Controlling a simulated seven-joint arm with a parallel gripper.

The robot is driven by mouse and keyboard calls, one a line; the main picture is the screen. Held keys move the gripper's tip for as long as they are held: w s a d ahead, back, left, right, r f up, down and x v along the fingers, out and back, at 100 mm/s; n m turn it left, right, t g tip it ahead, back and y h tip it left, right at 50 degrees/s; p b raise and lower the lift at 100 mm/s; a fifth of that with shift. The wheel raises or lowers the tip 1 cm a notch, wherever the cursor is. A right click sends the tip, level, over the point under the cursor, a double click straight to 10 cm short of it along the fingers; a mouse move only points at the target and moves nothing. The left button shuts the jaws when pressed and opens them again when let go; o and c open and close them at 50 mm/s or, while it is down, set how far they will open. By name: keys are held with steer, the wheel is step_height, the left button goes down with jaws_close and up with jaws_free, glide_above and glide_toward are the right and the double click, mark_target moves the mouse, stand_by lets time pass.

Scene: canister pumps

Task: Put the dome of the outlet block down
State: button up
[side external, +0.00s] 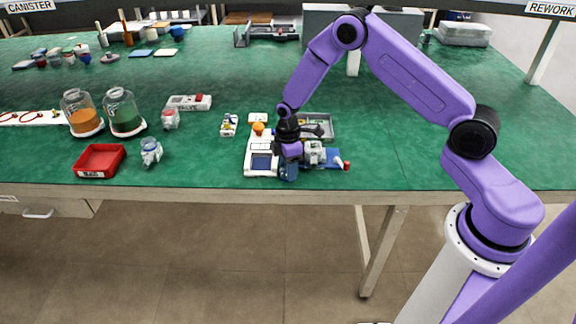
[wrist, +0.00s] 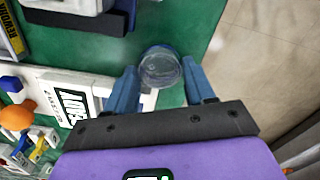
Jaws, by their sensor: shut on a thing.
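In the wrist view a clear, round dome (wrist: 161,68) with a bluish edge sits between the two blue fingers of my gripper (wrist: 160,80). The gripper is shut on it. In the side external view my gripper (side external: 289,174) points down near the front edge of the green table, and the dome cannot be made out there. A white and grey block (side external: 314,151), perhaps the outlet block, stands just right of the gripper. A pale block with a dark base at the top left of the wrist view (wrist: 80,15) may be the same one.
A white instrument with a screen (side external: 262,150) lies just left of the gripper. An orange knob (side external: 258,128) and a grey tray (side external: 325,122) are behind. A red bin (side external: 100,160) and two jars stand farther left. The table's front edge is close. Bare green table lies right.

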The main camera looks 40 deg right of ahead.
steer(key=shift+f, duration=0.2)
steer(key=o, duration=1)
steer(key=shift+r, duration=0.15)
step_height(320, 180, up, 12)
steer(key=s+a+r, duration=0.4)
steer(key=s+r, duration=0.1)
steer(key=s, duration=0.4)
steer(key=s+a+r, duration=0.4)
steer(key=s+r, duration=0.1)
steer(key=s, duration=0.4)
steer(key=s+d+r, duration=0.1)
steer(key=s+d, duration=0.1)
steer(key=s, duration=0.6)
steer(key=s+d+r, duration=0.1)
steer(key=s+d, duration=0.2)
steer(key=s, duration=0.6)
steer(key=shift+s+r+m, duration=0.25)
steer(key=shift+r+m, duration=0.15)
